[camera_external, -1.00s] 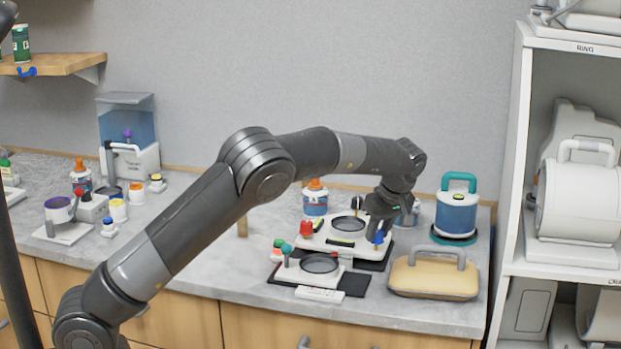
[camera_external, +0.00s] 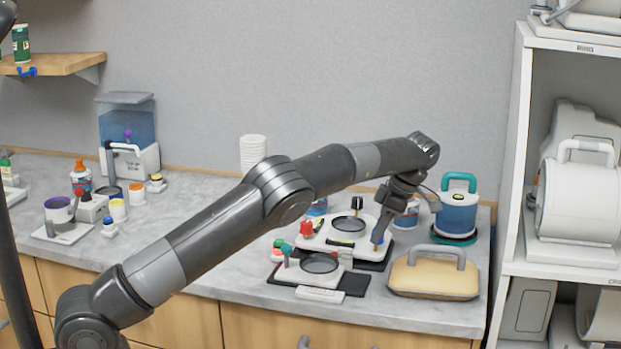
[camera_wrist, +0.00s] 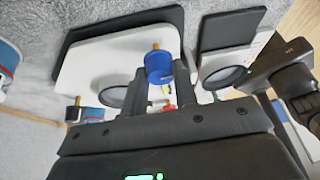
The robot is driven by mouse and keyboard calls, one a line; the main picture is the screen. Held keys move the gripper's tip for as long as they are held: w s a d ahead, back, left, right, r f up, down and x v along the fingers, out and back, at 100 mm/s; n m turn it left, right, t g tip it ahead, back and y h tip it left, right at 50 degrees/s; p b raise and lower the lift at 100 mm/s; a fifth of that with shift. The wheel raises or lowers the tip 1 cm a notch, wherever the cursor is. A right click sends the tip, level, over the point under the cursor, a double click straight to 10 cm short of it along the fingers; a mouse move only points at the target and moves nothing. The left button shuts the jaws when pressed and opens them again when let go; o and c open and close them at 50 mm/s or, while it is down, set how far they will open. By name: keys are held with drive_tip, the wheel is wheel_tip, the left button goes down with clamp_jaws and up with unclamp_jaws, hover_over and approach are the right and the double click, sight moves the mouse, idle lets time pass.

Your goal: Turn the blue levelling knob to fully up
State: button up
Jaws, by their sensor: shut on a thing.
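The blue levelling knob (camera_wrist: 158,66) sits on a brass post at the corner of a white plate device (camera_external: 338,241). In the wrist view the knob is between the two fingertips of my gripper (camera_wrist: 161,80), which is shut on it. In the external view my gripper (camera_external: 379,238) slants down onto the device's right corner and mostly covers the knob. The device also bears a red knob (camera_external: 305,228), a black knob (camera_external: 357,203) and a dark round plate (camera_external: 348,224). I cannot read how high the knob is set.
A second, smaller device with a teal knob (camera_external: 286,249) stands in front. A tan pad with a grey handle (camera_external: 433,277) lies to the right. A blue jar with a teal handle (camera_external: 457,213) stands behind it. A white shelf unit (camera_external: 510,190) bounds the right side.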

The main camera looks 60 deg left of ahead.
drive_tip(key=shift+a+n, duration=0.2)
drive_tip(key=shift+n, duration=0.4)
drive_tip(key=o, duration=1)
drive_tip(key=shift+d+h, duration=0.1)
drive_tip(key=shift+h, duration=0.2)
wheel_tip(320, 180, up, 4)
drive_tip(key=s+d+r, duration=0.1)
drive_tip(key=d+r, duration=0.1)
drive_tip(key=d, duration=0.1)
drive_tip(key=s+d+r, duration=0.2)
drive_tip(key=d, duration=0.2)
drive_tip(key=s+d+r, duration=0.1)
drive_tip(key=d+r, duration=0.2)
drive_tip(key=shift+s+d, duration=0.3)
drive_tip(key=shift+d, duration=0.05)
